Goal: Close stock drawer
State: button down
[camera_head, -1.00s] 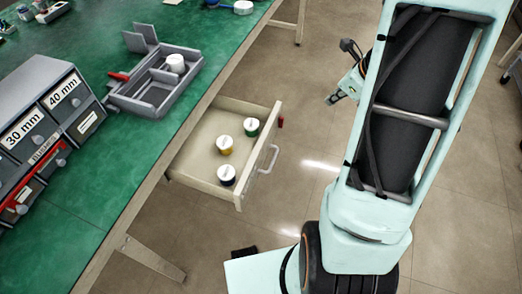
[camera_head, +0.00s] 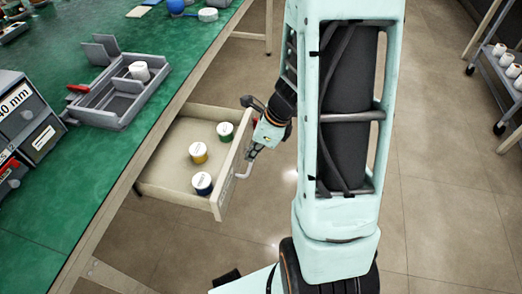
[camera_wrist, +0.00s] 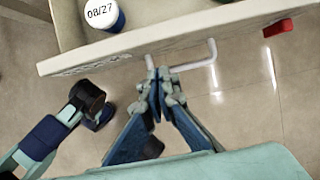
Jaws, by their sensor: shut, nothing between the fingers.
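The stock drawer (camera_head: 168,184) is pulled out from under the green bench and holds three white-lidded canisters: a green one (camera_head: 225,132), a yellow one (camera_head: 198,153) and a dark blue one (camera_head: 202,184). Its front panel and white handle (camera_head: 246,170) face my arm. In the wrist view the drawer front (camera_wrist: 180,38) crosses the top, with the handle (camera_wrist: 212,52) below it. My gripper (camera_wrist: 155,75) is shut and empty, with its fingertips close to the drawer front beside the handle. I cannot tell whether they touch. In the head view my gripper (camera_head: 250,152) is partly hidden by the wrist.
The green bench (camera_head: 60,190) carries a grey tray (camera_head: 112,98) with a white canister (camera_head: 139,71) and a grey labelled drawer cabinet (camera_head: 28,115). A red piece (camera_wrist: 285,26) sticks out of the drawer front. A cart (camera_head: 507,88) stands at the far right. Floor is clear between.

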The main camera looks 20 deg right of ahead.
aim_at(235, 156)
jog(key=shift+w+a+r, duration=0.15)
jog(key=shift+w+a, duration=0.6)
jog(key=shift+a, duration=0.35)
jog(key=shift+w+a+r, duration=0.1)
jog(key=shift+w+a, duration=0.2)
jog(key=shift+a, duration=0.15)
jog(key=w+a+p, duration=1)
jog(key=w+a, duration=0.2)
jog(key=a, duration=0.5)
jog(key=shift+w, duration=0.2)
jog(key=shift+d, duration=0.1)
